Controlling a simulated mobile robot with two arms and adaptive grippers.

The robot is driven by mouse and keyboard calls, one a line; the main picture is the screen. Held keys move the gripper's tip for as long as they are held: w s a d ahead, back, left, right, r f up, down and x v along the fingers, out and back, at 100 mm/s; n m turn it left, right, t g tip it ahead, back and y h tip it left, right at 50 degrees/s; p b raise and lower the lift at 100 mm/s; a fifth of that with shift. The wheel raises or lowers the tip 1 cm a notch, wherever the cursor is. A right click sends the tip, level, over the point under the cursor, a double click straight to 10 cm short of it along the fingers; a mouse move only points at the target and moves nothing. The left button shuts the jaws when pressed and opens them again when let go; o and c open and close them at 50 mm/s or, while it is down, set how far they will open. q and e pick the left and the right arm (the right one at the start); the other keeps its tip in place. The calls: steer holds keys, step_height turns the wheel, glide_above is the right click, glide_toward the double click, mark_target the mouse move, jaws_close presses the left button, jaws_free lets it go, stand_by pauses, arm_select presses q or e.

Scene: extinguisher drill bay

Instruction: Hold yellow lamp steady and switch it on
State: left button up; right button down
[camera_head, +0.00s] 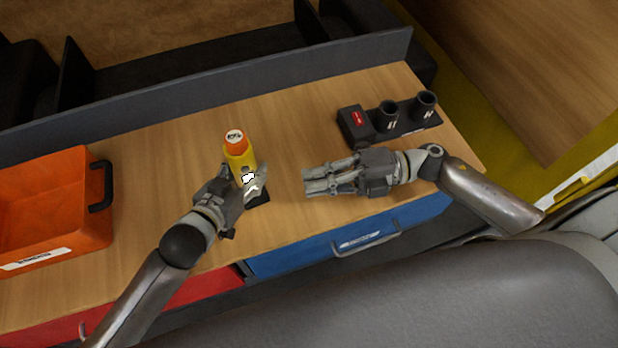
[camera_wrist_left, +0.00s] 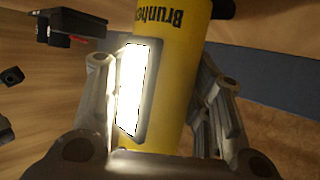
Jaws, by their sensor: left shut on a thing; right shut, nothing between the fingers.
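The yellow lamp (camera_head: 240,158) with an orange top stands upright on the wooden table. My left gripper (camera_head: 245,181) is shut around its lower body, with fingers on both sides. In the left wrist view the lamp (camera_wrist_left: 180,70) stands between the fingers, with dark lettering on its side. Its white panel (camera_wrist_left: 133,90) glows brightly, and the panel's light also shows in the head view. A switch cannot be made out. My right gripper (camera_head: 306,181) is shut and empty, to the right of the lamp and apart from it, pointing towards it.
An orange crate (camera_head: 92,220) stands at the left. A black holder with two cups (camera_head: 388,115) and a box with a red mark (camera_head: 354,123) are at the back right. A blue drawer (camera_head: 340,241) is at the front edge. The table behind the lamp is clear.

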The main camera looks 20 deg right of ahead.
arm_select(q)
steer(key=o, duration=1.5)
steer(key=shift+w, duration=0.1)
steer(key=shift+a, duration=0.1)
steer(key=v, duration=1.2)
